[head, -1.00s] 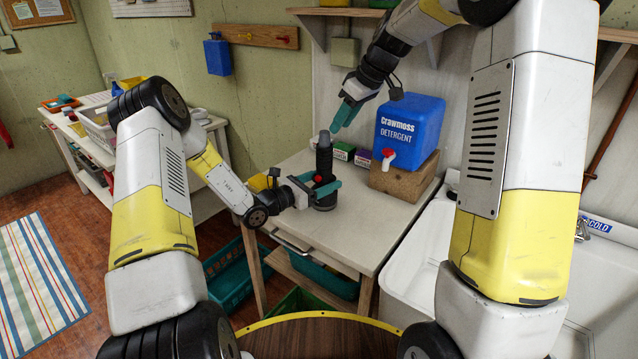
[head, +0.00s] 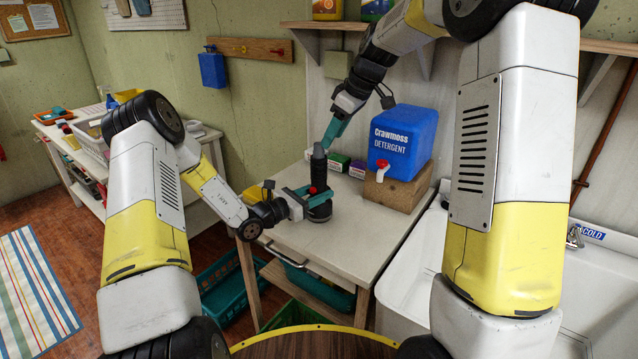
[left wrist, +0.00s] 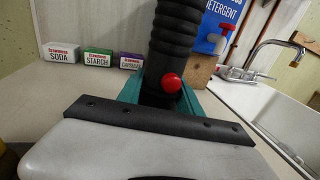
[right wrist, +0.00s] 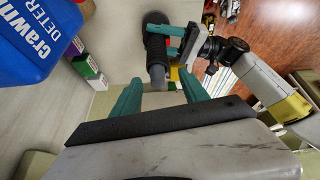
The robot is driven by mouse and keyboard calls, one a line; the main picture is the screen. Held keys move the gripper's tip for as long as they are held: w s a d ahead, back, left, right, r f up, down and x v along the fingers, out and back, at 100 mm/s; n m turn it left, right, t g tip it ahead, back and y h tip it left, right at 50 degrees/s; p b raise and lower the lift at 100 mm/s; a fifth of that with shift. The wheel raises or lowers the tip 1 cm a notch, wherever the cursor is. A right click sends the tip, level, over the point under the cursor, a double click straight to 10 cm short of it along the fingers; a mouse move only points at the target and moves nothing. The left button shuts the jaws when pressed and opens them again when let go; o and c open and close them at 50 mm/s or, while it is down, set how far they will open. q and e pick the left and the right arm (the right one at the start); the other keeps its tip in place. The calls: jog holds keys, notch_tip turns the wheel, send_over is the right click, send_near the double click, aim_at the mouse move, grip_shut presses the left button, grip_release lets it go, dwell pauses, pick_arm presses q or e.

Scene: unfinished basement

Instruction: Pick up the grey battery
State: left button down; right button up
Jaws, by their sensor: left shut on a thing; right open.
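A black ribbed flashlight (head: 316,172) with a red button (left wrist: 171,82) stands upright, wide end down, near the front of the white table. A grey cylinder end, which looks like the grey battery (right wrist: 158,74), shows at its top; how far it sits in the tube I cannot tell. My left gripper (head: 312,193) is shut around the flashlight's body; its teal fingers flank it in the left wrist view. My right gripper (head: 328,140) is open at the flashlight's top. In the right wrist view the grey end lies between its two teal fingertips.
A blue detergent jug (head: 403,140) with a red tap stands on a wooden block (head: 398,190) close to the right. Small soda, starch and third boxes (left wrist: 98,57) stand along the wall. A white sink (head: 420,262) adjoins the table.

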aim_at(319, 143)
jog(key=a+r+n+t+h, duration=0.1)
jog(key=a+r+n+h, duration=0.2)
jog(key=n, duration=0.7)
jog(key=a+r+n+h, duration=0.2)
jog(key=n+h, duration=0.1)
jog(key=n, duration=0.6)
jog(key=x, duration=1)
jog(key=shift+w+a+f, duration=0.2)
jog(key=shift+a+f, duration=0.05)
jog(key=shift+f, duration=0.05)
grip_shut()
